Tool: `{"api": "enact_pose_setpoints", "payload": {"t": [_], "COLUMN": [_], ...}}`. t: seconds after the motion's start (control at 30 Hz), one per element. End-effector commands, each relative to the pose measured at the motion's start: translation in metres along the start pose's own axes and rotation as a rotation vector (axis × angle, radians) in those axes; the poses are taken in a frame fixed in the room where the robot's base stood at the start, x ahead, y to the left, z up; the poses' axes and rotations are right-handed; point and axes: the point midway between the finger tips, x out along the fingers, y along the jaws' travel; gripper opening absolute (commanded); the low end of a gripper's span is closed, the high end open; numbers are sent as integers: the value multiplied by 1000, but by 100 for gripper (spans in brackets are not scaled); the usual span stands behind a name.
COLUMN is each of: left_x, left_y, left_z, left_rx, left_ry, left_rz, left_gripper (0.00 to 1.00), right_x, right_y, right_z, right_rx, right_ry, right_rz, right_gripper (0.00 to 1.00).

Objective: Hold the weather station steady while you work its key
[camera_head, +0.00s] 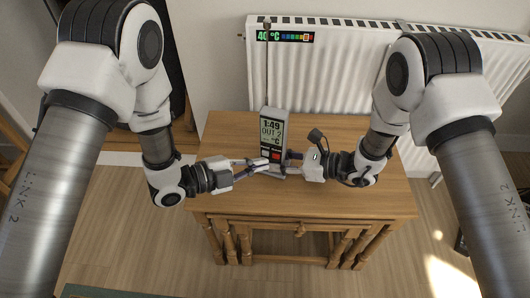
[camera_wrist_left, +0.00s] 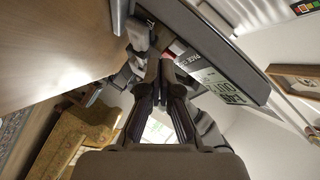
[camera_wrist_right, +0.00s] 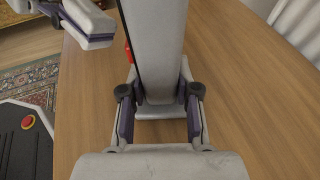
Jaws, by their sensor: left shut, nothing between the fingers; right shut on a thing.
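The weather station (camera_head: 272,134) stands upright on the wooden table, a grey box with a display reading 1:49, an antenna on top and a red key low on its front. My right gripper (camera_head: 294,166) is shut on the station's lower body from the right; the right wrist view shows the grey body (camera_wrist_right: 157,50) between its fingers. My left gripper (camera_head: 262,164) is shut and empty, with its fingertips at the lower front by the red key (camera_head: 275,155). In the left wrist view the shut fingertips lie close to the station's face (camera_wrist_left: 215,75); contact cannot be told.
The wooden table (camera_head: 350,199) has clear top on both sides of the station. A white radiator (camera_head: 340,80) with a thermometer strip (camera_head: 285,36) is on the wall behind. The antenna rises in front of the radiator.

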Motion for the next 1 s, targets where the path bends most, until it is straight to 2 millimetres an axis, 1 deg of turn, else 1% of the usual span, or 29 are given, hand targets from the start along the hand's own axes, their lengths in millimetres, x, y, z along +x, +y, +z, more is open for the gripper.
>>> {"api": "enact_pose_setpoints", "payload": {"t": [0.73, 1.0], "left_x": [0, 6], "left_y": [0, -4], "left_z": [0, 4], "left_rx": [0, 0], "left_ry": [0, 0], "left_rz": [0, 1], "left_gripper": [0, 0], "right_x": [0, 0], "right_y": [0, 0], "right_z": [0, 0], "right_rx": [1, 1], "right_ry": [1, 1], "right_rz": [-1, -1], "right_gripper": [12, 12]}}
